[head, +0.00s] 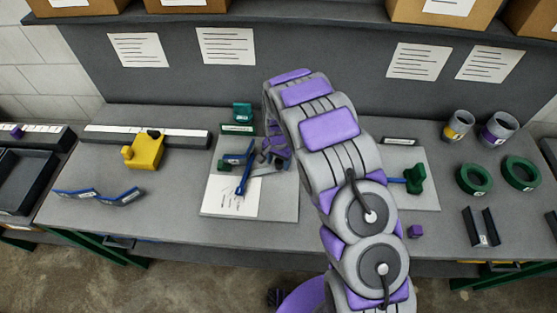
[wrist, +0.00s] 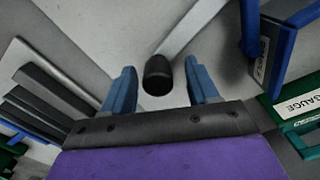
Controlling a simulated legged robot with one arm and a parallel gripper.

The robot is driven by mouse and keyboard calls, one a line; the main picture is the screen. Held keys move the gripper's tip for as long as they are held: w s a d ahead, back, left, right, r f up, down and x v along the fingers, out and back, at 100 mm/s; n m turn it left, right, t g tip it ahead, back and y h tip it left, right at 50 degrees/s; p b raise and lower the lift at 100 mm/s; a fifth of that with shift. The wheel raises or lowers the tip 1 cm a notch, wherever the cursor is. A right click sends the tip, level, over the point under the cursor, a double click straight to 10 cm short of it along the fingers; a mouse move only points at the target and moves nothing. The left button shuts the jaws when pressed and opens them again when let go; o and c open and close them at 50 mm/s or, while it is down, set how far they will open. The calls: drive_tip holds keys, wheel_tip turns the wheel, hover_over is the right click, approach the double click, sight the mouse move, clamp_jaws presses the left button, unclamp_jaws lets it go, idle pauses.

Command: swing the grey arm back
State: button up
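The grey arm (wrist: 192,28) is a flat pale bar in the wrist view, running from the upper right down to an upright black knob (wrist: 158,74). My gripper (wrist: 160,85) has its two blue fingers apart, one on each side of the knob, with a visible gap on both sides. In the head view my gripper (head: 274,150) is low over the board left of my arm. The grey arm (head: 267,170) shows there only in part, and the knob cannot be made out behind my gripper.
A blue part with a label (wrist: 262,62) stands close on the right in the wrist view, beside a green block marked GAUGE (wrist: 298,104). In the head view a white sheet (head: 232,198) lies on the board, and a yellow tool (head: 146,152) sits further left.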

clamp_jaws()
idle(0.3)
drive_tip(key=shift+s+d+m, duration=0.15)
drive_tip(key=shift+s+m, duration=0.1)
drive_tip(key=shift+m, duration=0.15)
drive_tip(key=shift+s+d+m, duration=0.1)
drive_tip(key=shift+s+m, duration=0.5)
drive_tip(key=shift+s, duration=0.05)
drive_tip(key=s+m, duration=0.2)
drive_tip(key=s+m+p, duration=0.1)
drive_tip(key=s+m, duration=0.1)
drive_tip(key=s+a+m+p, duration=0.1)
drive_tip(key=s+m, duration=0.1)
drive_tip(key=shift+s+r, duration=0.15)
drive_tip(key=shift+s, duration=0.1)
drive_tip(key=s+a+m+p, duration=0.2)
drive_tip(key=m, duration=0.1)
drive_tip(key=s+a+m+p, duration=0.2)
drive_tip(key=s+m+p, duration=0.1)
drive_tip(key=shift+a+r+p, duration=0.1)
drive_tip(key=shift+p, duration=0.25)
drive_tip(key=a+m+p, duration=0.1)
drive_tip(key=s+a+m+p, duration=0.1)
drive_tip(key=m, duration=0.1)
drive_tip(key=shift+s+a+p, duration=0.1)
drive_tip(key=shift+a+p, duration=0.1)
drive_tip(key=shift+p, duration=0.15)
drive_tip(key=shift+s+a+m+p, duration=0.1)
drive_tip(key=shift+a+m+p, duration=0.4)
drive_tip(key=shift+a+m, duration=0.1)
